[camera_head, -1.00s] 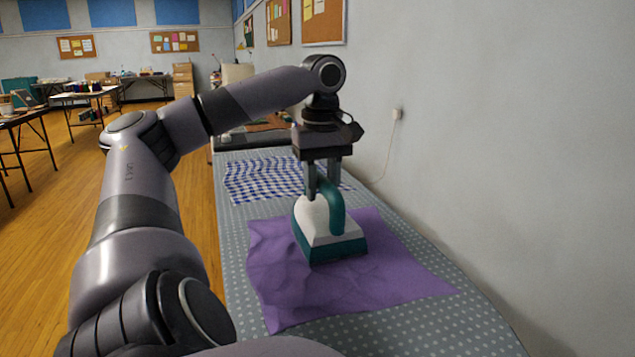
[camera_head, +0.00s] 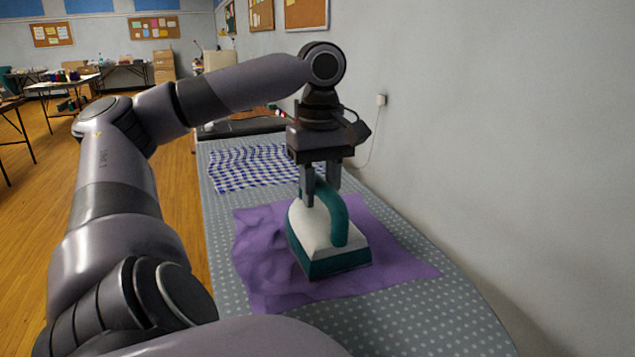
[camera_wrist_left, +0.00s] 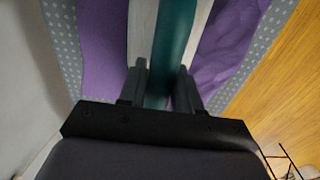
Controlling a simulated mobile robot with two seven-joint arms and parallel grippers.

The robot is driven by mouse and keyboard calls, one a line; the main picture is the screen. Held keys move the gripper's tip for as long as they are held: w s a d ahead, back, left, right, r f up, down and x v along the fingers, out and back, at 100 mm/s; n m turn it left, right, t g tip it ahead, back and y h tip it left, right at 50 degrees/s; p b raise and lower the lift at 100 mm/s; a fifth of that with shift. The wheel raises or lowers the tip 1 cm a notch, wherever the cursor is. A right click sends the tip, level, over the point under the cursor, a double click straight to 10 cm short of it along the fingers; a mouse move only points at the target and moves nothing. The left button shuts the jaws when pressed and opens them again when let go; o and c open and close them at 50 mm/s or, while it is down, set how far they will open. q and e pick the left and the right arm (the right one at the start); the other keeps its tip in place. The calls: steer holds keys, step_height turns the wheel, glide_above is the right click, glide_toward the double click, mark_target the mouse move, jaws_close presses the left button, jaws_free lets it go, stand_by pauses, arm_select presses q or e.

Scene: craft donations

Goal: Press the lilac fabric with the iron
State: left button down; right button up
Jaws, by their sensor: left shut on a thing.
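The lilac fabric (camera_head: 395,262) lies on a grey dotted ironing board, with wrinkles on its left part and a smoother right part. The iron (camera_head: 318,232), white with a teal handle and base, is upright over the middle of the fabric; I cannot tell whether its base touches it. My left gripper (camera_head: 321,197) is shut on the iron's handle from above. In the left wrist view, the fingers (camera_wrist_left: 160,85) sit on both sides of the teal handle (camera_wrist_left: 174,40), with lilac fabric (camera_wrist_left: 103,50) on both sides. My right gripper is not in view.
The ironing board (camera_head: 400,325) runs along a pale wall at the right. A blue and white checked cloth (camera_head: 250,168) lies beyond the lilac fabric. A cord hangs from a wall socket (camera_head: 381,100). Open wooden floor and tables (camera_head: 60,85) are at the left.

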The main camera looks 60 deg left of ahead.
mark_target(334, 194)
arm_select(q)
steer(key=shift+p, duration=0.3)
stand_by(0.5)
steer(key=shift+d+r+p, duration=0.15)
steer(key=shift+d+p, duration=0.15)
steer(key=shift+d, duration=0.25)
steer(key=d+p, duration=0.1)
steer(key=d, duration=0.1)
steer(key=d+p, duration=0.2)
steer(key=shift+s+d+r, duration=0.1)
steer(key=shift+s, duration=0.1)
steer(key=d+p, duration=0.3)
steer(key=p, duration=0.1)
steer(key=shift+s+d+r, duration=0.1)
steer(key=shift+d, duration=0.15)
steer(key=d+p, duration=0.1)
steer(key=p, duration=0.2)
steer(key=d+p, duration=0.2)
steer(key=p, duration=0.1)
steer(key=d+p, duration=0.2)
steer(key=shift+s+d+f+p, duration=0.25)
steer(key=shift+p, duration=0.15)
